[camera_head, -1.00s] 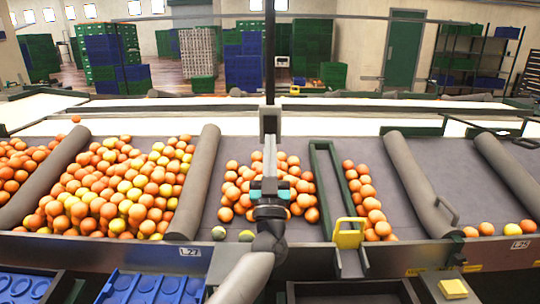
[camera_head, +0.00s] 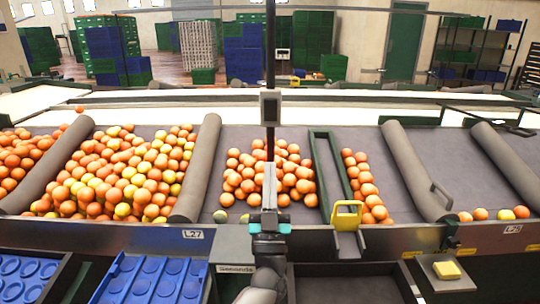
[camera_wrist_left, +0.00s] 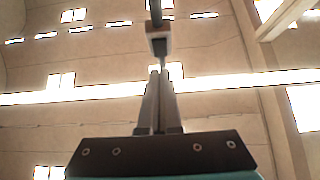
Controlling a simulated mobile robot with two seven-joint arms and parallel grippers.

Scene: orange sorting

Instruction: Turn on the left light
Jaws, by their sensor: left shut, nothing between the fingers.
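My right gripper is out of view.
Oranges (camera_head: 130,170) lie in lanes split by grey rollers (camera_head: 200,165). A green frame (camera_head: 330,180) with a yellow handle (camera_head: 347,214) stands to the right. Blue trays (camera_head: 150,280) and a yellow button (camera_head: 447,270) are in front. Stacked crates stand behind.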

